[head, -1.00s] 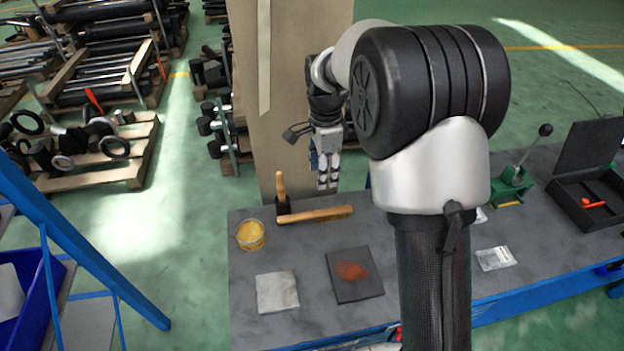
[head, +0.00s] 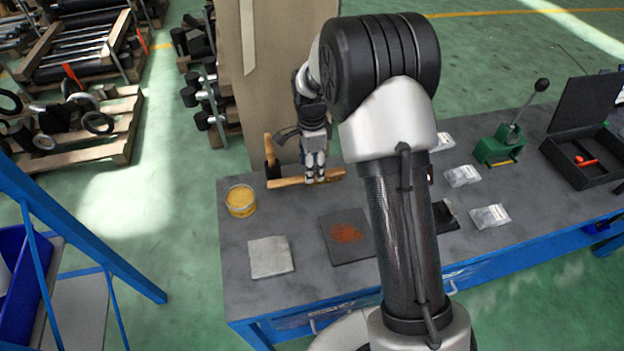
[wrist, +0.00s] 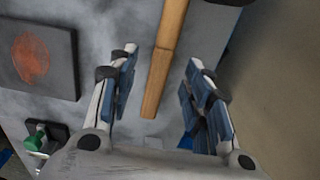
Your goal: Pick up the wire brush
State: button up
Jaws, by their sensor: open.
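The wire brush (head: 290,182) appears to be the long, light-wood bar lying near the bench's far edge; its bristles cannot be made out. In the wrist view the wooden bar (wrist: 168,45) runs lengthwise between my fingers. My gripper (head: 316,178) is open, pointing down at the bar's right part. In the wrist view its blue-padded fingers (wrist: 162,62) stand on both sides of the bar, with a visible gap on each side. I cannot tell how far the fingertips are above the bench.
An upright wooden handle with a dark base (head: 268,152) stands by the bar's left end. A yellow tin (head: 240,201), a grey square (head: 270,257) and a dark plate with a rusty patch (head: 345,236) lie nearer. A green lever tool (head: 500,147) stands right. A tall brown panel rises behind.

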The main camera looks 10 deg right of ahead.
notch_tip(320, 180, down, 5)
jog(key=shift+w+a+b, duration=0.1)
jog(key=shift+a+b, duration=0.05)
jog(key=shift+b, duration=0.7)
jog(key=shift+r, duration=0.1)
grip_shut()
